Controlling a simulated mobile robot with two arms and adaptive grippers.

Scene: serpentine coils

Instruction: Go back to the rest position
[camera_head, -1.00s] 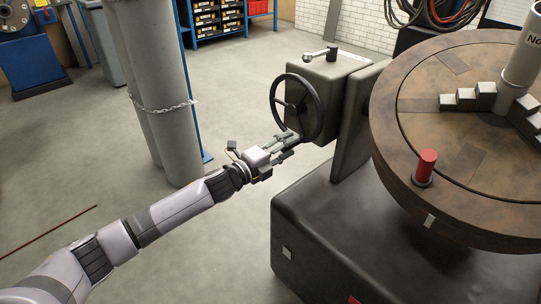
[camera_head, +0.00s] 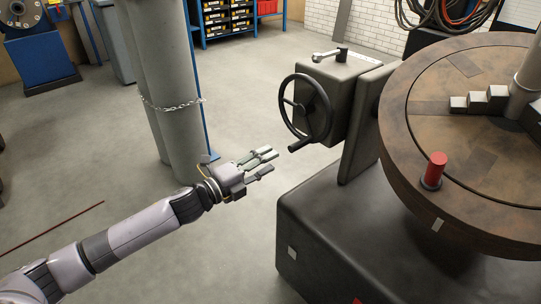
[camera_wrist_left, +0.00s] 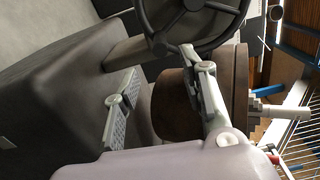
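My left gripper (camera_head: 266,165) is in the middle of the head view, to the left of the machine and below its black handwheel (camera_head: 305,107). Its fingers are spread apart with nothing between them, and a gap separates them from the wheel. In the left wrist view the open fingers (camera_wrist_left: 165,105) show with the handwheel (camera_wrist_left: 195,22) beyond them at the top. My right gripper is in neither view.
The round brown table (camera_head: 408,115) with a red cylinder (camera_head: 434,169) stands at the right on its dark base (camera_head: 330,225). Grey gas cylinders (camera_head: 165,100) with a chain stand behind my left arm. The floor (camera_head: 110,165) at left is mostly clear.

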